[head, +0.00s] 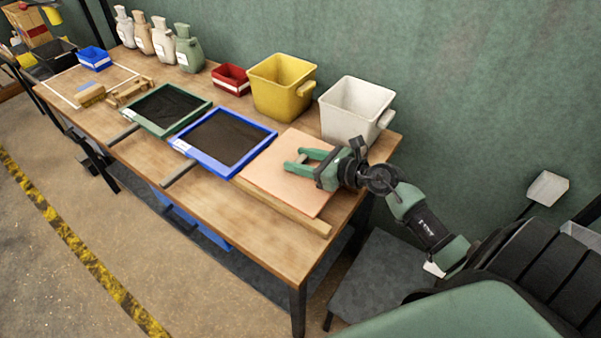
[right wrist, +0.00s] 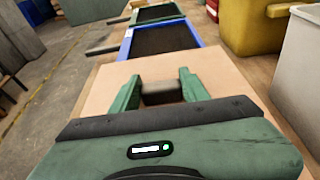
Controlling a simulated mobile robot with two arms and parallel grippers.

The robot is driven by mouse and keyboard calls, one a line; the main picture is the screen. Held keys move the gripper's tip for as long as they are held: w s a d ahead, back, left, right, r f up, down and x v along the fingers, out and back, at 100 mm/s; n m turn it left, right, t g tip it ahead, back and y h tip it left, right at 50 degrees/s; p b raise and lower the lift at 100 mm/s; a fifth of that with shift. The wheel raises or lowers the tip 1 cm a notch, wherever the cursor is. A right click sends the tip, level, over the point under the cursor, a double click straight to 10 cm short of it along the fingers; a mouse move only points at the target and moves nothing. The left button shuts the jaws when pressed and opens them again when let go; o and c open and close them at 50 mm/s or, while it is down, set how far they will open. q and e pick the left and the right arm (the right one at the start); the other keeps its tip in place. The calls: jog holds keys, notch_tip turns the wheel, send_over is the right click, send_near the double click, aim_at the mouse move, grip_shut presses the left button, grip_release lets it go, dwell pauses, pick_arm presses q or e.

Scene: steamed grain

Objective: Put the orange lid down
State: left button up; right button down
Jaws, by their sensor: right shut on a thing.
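The orange lid (head: 278,171) is a flat, pale orange square panel at the right end of the wooden table, and it also shows in the right wrist view (right wrist: 104,84). It lies level; I cannot tell whether it rests fully on what is below. My right gripper (head: 297,162) is over the lid's middle, its green fingers pointing left. In the right wrist view the fingers (right wrist: 160,93) are shut on a short dark block, seemingly the lid's handle. My left gripper is not in view.
A blue-framed dark tray (head: 266,146) and a green-framed one (head: 204,105) lie left of the lid. A yellow bin (head: 279,88) and a white bin (head: 354,108) stand behind it. A wooden bar (head: 283,207) runs along its front. The table's front strip is mostly clear.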

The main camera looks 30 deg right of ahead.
jog(key=shift+f+b, duration=0.45)
jog(key=shift+f, duration=1.75)
jog(key=shift+f, duration=0.15)
jog(key=c, duration=0.7)
grip_release()
